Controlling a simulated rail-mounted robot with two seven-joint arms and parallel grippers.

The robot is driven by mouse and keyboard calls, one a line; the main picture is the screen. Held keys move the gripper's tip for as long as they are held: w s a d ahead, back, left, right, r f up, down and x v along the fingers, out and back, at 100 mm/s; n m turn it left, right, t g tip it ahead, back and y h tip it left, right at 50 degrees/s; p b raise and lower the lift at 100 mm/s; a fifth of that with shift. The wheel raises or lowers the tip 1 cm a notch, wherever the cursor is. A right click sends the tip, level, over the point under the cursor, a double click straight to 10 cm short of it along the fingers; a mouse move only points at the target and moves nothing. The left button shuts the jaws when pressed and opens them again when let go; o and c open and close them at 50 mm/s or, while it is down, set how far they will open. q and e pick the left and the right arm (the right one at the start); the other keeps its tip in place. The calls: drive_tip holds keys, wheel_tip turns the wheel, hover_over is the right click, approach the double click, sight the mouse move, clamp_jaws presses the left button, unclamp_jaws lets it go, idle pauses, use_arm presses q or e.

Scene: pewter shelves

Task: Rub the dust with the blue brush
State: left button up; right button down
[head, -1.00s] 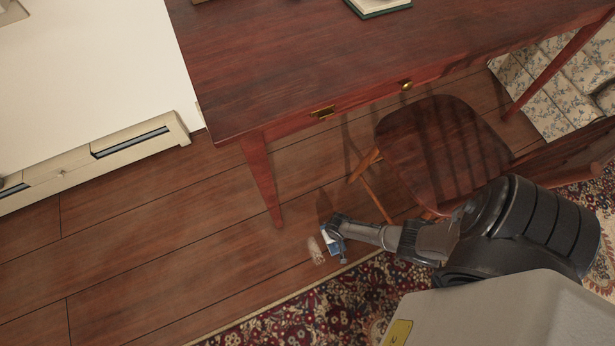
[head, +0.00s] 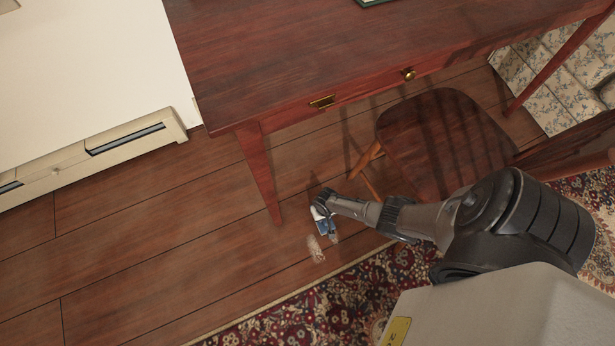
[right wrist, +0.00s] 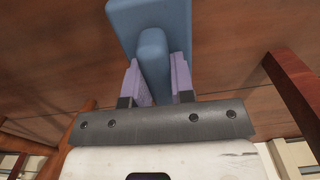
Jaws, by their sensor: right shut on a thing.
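The dust (head: 315,249) is a pale patch on the wooden floor near the carpet's edge. A smaller pale bit of it shows to the right, by the brush. The blue brush (head: 324,227) is in my right gripper (head: 321,208), just above the patch in the head view. In the right wrist view the fingers of my right gripper (right wrist: 155,83) are shut on the handle of the blue brush (right wrist: 154,45), and its wide blue block lies beyond. Whether the bristles touch the floor is hidden. My left gripper is not in view.
A dark red desk (head: 300,60) stands above the floor, with one leg (head: 262,175) close to the brush. A wooden chair (head: 440,140) stands to the right. A patterned carpet (head: 330,300) lies in front. The floor on the left is clear.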

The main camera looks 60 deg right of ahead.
drive_tip(key=r, duration=0.1)
drive_tip(key=p, duration=0.1)
drive_tip(key=r+p, duration=0.1)
drive_tip(key=shift+w+d+r, duration=0.15)
drive_tip(key=shift+w+r, duration=0.1)
drive_tip(key=shift+r, duration=0.05)
drive_tip(key=shift+s+d+r+p, duration=0.1)
drive_tip(key=shift+s+r+p, duration=0.1)
drive_tip(key=shift+r+p, duration=0.6)
drive_tip(key=shift+w+r+p, duration=0.2)
drive_tip(key=shift+r+p, duration=0.75)
drive_tip(key=shift+p, duration=0.3)
drive_tip(key=shift+s+r+p, duration=0.1)
drive_tip(key=shift+r+p, duration=0.55)
drive_tip(key=shift+p, duration=0.05)
drive_tip(key=shift+r, duration=0.15)
